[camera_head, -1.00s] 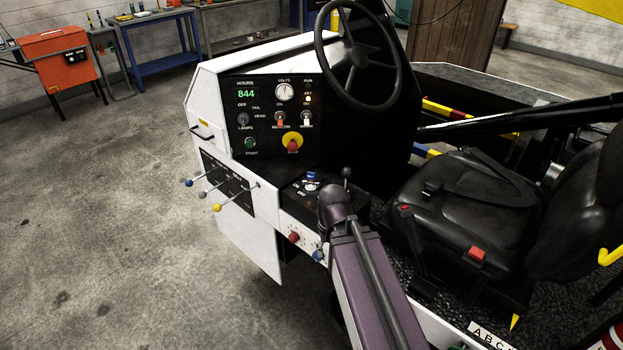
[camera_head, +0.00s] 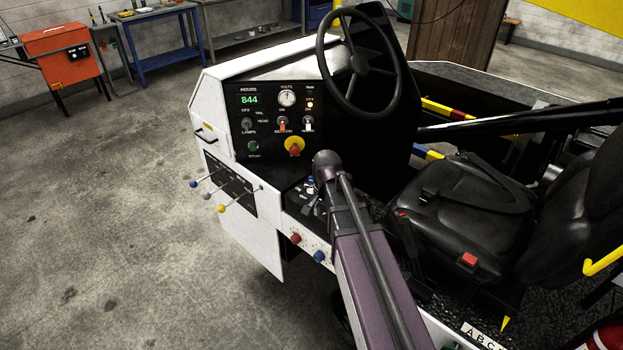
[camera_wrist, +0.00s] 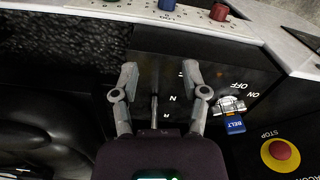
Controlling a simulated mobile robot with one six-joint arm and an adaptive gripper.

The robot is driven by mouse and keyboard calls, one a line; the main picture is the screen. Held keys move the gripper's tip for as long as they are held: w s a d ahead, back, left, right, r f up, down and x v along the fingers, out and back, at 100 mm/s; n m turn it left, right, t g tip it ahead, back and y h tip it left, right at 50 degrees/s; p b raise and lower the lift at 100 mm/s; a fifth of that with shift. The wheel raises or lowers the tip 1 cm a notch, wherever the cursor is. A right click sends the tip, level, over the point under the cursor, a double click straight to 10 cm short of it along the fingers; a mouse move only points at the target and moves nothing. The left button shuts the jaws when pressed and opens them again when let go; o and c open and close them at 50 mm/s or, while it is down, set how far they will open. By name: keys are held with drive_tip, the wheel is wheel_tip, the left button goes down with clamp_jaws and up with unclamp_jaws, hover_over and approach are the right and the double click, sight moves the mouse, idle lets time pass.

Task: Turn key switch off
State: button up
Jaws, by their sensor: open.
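The key switch (camera_wrist: 231,105) shows in the wrist view as a silver key switch with a blue BELT tag (camera_wrist: 235,125) hanging from it, on a black panel with ON and OFF marks. My gripper (camera_wrist: 160,75) is open, its two fingers to the left of the key switch and apart from it. A thin lever (camera_wrist: 154,105) with N and R marks beside it shows between the fingers. In the head view my arm covers part of that panel, and the key switch cannot be made out clearly there.
A red stop button on a yellow base (camera_wrist: 281,153) is right of the key switch; it also shows in the head view (camera_head: 294,147). Red (camera_head: 295,239) and blue (camera_head: 319,256) knobs sit on the side edge. A steering wheel (camera_head: 361,62) and black seat (camera_head: 455,205) are nearby.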

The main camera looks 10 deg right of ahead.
drive_tip(key=w+r+m+p, duration=0.4)
drive_tip(key=w+m, duration=0.3)
drive_tip(key=w, duration=0.2)
drive_tip(key=w+r+m+p, duration=0.4)
drive_tip(key=w+m, duration=0.3)
drive_tip(key=w, duration=0.2)
drive_tip(key=shift+w+r+m, duration=0.25)
drive_tip(key=shift+r+m, duration=0.05)
drive_tip(key=shift+r, duration=0.35)
drive_tip(key=shift+f, duration=0.2)
wheel_tip(320, 180, down, 13)
drive_tip(key=b, duration=1.3)
drive_tip(key=shift+f, duration=0.2)
